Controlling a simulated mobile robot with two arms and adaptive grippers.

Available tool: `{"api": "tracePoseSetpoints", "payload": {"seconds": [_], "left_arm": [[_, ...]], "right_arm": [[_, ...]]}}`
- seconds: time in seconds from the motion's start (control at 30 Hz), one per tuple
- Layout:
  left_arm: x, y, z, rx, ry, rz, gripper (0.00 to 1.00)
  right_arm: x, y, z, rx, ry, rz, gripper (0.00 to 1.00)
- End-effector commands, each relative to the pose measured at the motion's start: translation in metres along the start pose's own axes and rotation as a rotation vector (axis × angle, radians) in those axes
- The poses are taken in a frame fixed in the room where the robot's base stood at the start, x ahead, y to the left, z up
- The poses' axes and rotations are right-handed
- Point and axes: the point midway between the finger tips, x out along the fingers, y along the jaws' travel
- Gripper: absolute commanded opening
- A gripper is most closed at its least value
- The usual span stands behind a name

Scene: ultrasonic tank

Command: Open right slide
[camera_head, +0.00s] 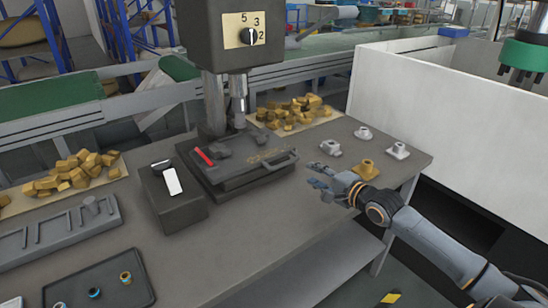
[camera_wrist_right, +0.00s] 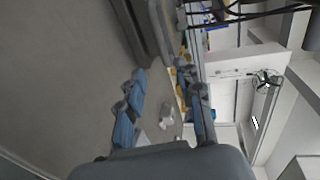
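The dark machine base (camera_head: 235,172) sits on the grey table under a drill-like head. A flat slide plate with a bar handle (camera_head: 280,160) is on its right side. I cannot tell how far the slide is out. My right gripper (camera_head: 318,178) is just right of the handle, apart from it, with its fingers pointing left toward it. In the right wrist view its two blue-grey fingers (camera_wrist_right: 165,95) are spread with nothing between them. A dark edge, likely of the machine (camera_wrist_right: 150,30), shows beyond the fingertips. My left gripper is not in view.
Silver fittings (camera_head: 363,133) and a brass fitting (camera_head: 365,169) stand close behind my right gripper. Brass pieces (camera_head: 295,112) lie behind the machine. A dark box with a white switch (camera_head: 172,180) stands left of it. The table front (camera_head: 270,235) is clear.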

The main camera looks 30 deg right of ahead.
Motion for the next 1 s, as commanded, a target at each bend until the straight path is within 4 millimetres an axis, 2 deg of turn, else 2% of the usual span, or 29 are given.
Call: {"api": "tracePoseSetpoints", "payload": {"seconds": [0.07,0.13,0.37,0.47,0.57,0.83,1.0], "left_arm": [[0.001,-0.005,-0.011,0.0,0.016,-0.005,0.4],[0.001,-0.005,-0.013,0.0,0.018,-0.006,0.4],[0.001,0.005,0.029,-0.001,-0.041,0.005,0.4],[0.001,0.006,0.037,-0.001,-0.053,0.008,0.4],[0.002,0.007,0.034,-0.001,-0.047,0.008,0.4],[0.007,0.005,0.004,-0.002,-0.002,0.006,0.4],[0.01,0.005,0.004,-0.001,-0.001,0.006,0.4]], "right_arm": [[0.003,0.0,0.0,0.003,-0.001,0.0,0.35],[0.008,0.0,0.0,0.003,0.0,0.0,0.35],[0.036,0.0,-0.001,0.002,0.001,-0.001,0.35],[0.049,0.0,-0.001,0.002,0.001,-0.001,0.35],[0.063,0.001,-0.001,0.002,0.002,0.001,0.35],[0.099,0.001,-0.001,0.0,0.002,0.001,0.35],[0.119,0.002,-0.001,0.001,0.001,0.002,0.35]]}}
